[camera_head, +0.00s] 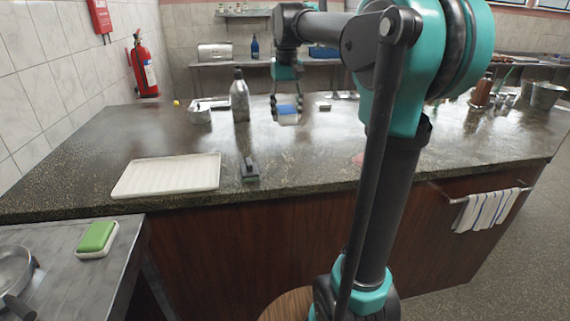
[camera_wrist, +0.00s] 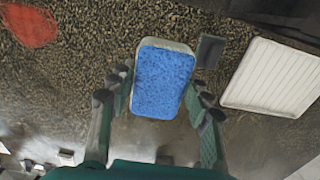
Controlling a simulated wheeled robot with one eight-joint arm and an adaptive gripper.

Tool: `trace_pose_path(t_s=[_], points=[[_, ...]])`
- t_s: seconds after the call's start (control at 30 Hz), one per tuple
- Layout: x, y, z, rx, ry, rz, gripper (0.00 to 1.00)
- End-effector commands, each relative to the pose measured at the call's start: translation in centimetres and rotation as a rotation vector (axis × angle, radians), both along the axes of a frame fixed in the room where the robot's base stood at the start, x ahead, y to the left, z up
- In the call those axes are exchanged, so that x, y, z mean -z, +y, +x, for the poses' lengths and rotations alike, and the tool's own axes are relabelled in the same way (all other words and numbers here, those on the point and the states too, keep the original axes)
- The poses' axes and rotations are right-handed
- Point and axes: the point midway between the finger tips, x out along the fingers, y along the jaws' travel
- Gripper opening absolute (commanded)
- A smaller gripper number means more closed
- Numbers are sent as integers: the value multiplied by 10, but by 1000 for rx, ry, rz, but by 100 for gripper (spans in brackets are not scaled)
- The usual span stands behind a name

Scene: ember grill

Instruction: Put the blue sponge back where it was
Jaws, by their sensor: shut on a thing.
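The blue sponge (camera_wrist: 163,82), a rounded block with a pale layer along one edge, is between the fingers of my gripper (camera_wrist: 160,88) in the wrist view. My gripper is shut on it by its long sides. In the head view my gripper (camera_head: 287,106) points down over the dark stone counter (camera_head: 330,150), with the sponge (camera_head: 289,119) at its tips. I cannot tell exactly how far the sponge is above the counter.
A white ribbed tray (camera_head: 165,176) and a dark block-like tool (camera_head: 249,170) lie at the counter's front. A bottle (camera_head: 240,97) and small pot (camera_head: 200,115) stand left of my gripper. A green sponge (camera_head: 97,236) sits on the side table. A red patch (camera_wrist: 28,25) marks the counter.

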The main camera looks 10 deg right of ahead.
Motion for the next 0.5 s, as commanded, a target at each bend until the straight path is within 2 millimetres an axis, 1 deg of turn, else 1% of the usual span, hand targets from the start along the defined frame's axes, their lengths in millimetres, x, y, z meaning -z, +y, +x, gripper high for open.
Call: trace_pose_path(t_s=[0.03,0.3,0.4,0.5], points=[[12,0,0,0,0,0,22],[79,0,1,1,0,0,22],[102,0,0,1,0,0,22],[122,0,0,1,0,0,22]])
